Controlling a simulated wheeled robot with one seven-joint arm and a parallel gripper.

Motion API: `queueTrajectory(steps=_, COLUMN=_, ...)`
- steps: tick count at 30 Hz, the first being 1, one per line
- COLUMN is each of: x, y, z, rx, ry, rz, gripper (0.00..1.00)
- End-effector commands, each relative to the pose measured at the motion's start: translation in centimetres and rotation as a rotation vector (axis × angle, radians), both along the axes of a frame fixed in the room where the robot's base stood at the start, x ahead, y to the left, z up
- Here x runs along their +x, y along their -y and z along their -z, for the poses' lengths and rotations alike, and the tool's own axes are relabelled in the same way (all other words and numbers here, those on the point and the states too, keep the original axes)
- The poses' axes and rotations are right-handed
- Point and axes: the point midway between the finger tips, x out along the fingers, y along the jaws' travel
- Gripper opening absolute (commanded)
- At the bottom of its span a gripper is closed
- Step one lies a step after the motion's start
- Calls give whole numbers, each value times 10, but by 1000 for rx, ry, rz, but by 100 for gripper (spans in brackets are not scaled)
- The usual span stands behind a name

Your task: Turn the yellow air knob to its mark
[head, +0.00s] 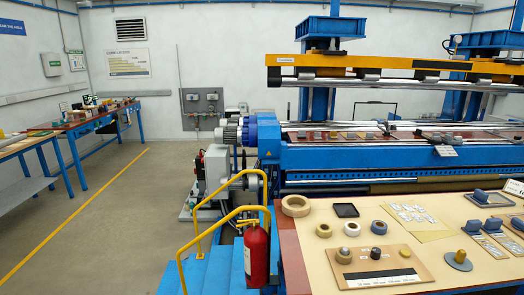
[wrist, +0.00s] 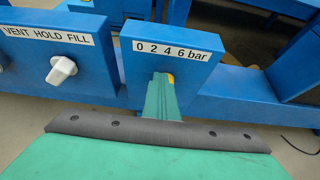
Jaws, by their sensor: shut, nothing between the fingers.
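In the wrist view the yellow air knob (wrist: 171,78) shows only as a small yellow patch on the front of a blue box, below the label "0 2 4 6 bar" (wrist: 178,49). My gripper (wrist: 161,80) has green fingers, shut together, with their tips in front of the knob. The fingers hide most of the knob, so its pointing direction cannot be read. Whether the tips touch it cannot be told. I cannot make out a separate mark beside the label. The head view shows neither the knob nor my gripper.
Left of it, a white knob (wrist: 61,70) sits under a "VENT HOLD FILL" label (wrist: 45,38). A blue beam (wrist: 245,92) runs behind. The head view shows a bench (head: 455,210) with tapes, yellow handrails (head: 225,215), a red extinguisher (head: 257,255) and open floor at left.

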Motion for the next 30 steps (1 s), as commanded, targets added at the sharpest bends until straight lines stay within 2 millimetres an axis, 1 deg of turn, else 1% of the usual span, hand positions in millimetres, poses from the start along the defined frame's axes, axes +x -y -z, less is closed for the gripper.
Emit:
queueTrajectory(steps=11, x=0, y=4, z=0, rx=-1, ry=-3, rz=0, gripper=0)
queueTrajectory(steps=30, x=1, y=20, z=-1, rx=-1, ry=-2, rz=1, gripper=0)
